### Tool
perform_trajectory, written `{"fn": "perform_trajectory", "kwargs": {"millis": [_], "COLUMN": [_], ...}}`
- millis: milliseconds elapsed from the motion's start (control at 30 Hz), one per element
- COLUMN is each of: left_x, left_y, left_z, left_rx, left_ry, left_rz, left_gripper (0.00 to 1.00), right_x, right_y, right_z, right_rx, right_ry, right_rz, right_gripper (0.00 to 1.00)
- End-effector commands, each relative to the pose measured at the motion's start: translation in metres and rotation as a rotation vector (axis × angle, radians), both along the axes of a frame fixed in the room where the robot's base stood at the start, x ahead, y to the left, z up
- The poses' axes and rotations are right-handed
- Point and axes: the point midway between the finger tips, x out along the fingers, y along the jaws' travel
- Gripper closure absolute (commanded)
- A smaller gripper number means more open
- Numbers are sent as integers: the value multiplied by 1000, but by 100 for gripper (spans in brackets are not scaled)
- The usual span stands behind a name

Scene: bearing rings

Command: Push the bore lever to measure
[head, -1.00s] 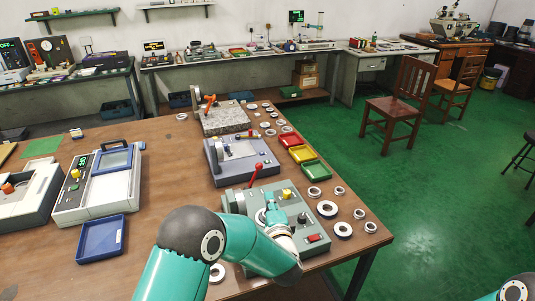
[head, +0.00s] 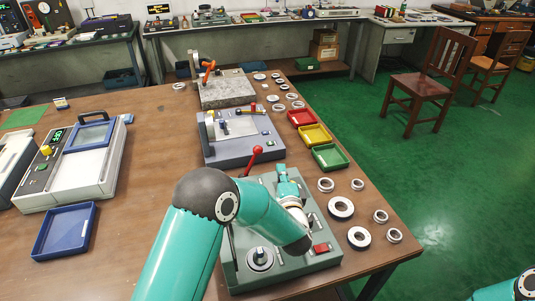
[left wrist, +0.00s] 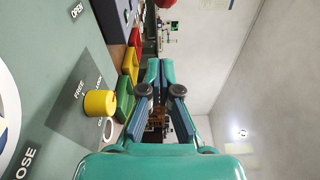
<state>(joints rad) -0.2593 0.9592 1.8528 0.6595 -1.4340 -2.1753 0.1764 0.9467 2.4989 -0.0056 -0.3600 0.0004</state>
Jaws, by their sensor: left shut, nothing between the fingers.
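The green-grey gauge (head: 325,262) stands at the near right of the bench in the head view. A lever with a red ball (head: 257,150) rises at its far left corner; part of the red ball also shows at the top of the left wrist view (left wrist: 168,3). A yellow knob (left wrist: 99,103) sits on the gauge's plate beside the word FREE in the left wrist view; it is hidden in the head view. My left gripper (head: 284,170) is over the far part of the gauge, shut and empty. Its fingers (left wrist: 159,75) point past the yellow knob, apart from it. My right gripper is out of view.
Red, yellow and green trays (head: 331,157) lie just beyond the gauge. Several bearing rings (head: 341,208) lie to its right, near the bench edge. A purple-grey device (head: 238,148) stands behind it, and a blue tray (head: 66,231) lies at left.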

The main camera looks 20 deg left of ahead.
Motion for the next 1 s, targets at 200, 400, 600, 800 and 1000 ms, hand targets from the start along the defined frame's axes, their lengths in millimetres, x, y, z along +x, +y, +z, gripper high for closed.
{"fn": "perform_trajectory", "kwargs": {"millis": [200,400,600,800,1000], "left_x": [4,22,55,84,86], "left_y": [-6,2,15,27,43], "left_z": [0,1,0,-1,1], "left_rx": [0,-1,-1,0,1], "left_ry": [1,-1,-1,0,4], "left_rz": [-10,-9,-10,-11,-12], "left_gripper": [100,100,100,100,100], "right_x": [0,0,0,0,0], "right_y": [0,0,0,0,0], "right_z": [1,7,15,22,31], "right_rx": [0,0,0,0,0], "right_ry": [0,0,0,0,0], "right_rz": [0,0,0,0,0], "right_gripper": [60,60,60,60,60]}}
